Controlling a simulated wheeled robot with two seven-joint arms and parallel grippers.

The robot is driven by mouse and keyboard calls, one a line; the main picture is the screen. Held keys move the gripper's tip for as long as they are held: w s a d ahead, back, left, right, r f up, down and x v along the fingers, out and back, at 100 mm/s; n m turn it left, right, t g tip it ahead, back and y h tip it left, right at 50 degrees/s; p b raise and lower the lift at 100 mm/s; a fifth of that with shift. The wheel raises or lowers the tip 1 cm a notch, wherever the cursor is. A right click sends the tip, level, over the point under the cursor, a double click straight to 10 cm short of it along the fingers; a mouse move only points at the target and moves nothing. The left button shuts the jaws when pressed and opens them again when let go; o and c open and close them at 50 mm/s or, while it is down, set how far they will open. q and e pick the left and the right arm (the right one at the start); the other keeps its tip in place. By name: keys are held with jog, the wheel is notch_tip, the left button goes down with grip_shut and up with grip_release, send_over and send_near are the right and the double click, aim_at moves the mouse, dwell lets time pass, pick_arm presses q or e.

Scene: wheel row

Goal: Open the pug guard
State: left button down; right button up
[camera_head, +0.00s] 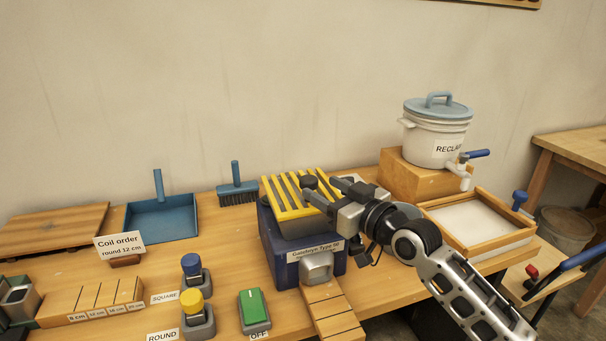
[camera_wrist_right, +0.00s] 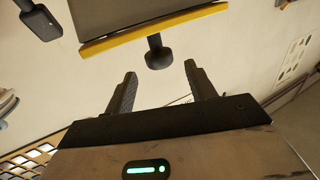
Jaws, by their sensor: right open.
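The pug guard (camera_head: 290,208) is a yellow lid with dark stripes on top of the blue pug machine (camera_head: 275,242). It looks closed. Its black knob (camera_head: 309,182) stands at the right side of the guard. In the right wrist view the knob (camera_wrist_right: 157,55) sticks out from the yellow edge (camera_wrist_right: 130,36) of the guard. My right gripper (camera_head: 320,187) is open at the guard's right side. In the wrist view its two fingers (camera_wrist_right: 161,72) point at the knob, which lies just beyond and between the tips, not gripped. My left gripper is not in view.
A white RECLAIM bucket (camera_head: 431,140) on a wooden block (camera_head: 405,177) and a wooden tray (camera_head: 518,238) stand to the right. Left are a blue dustpan (camera_head: 165,217), a brush (camera_head: 237,190), a coil order card (camera_head: 119,245) and a green switch (camera_head: 253,306). The wall is close behind.

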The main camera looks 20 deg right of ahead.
aim_at(303, 176)
jog(key=x, duration=0.7)
jog(key=shift+w, duration=0.15)
jog(key=shift+a, duration=0.1)
grip_shut()
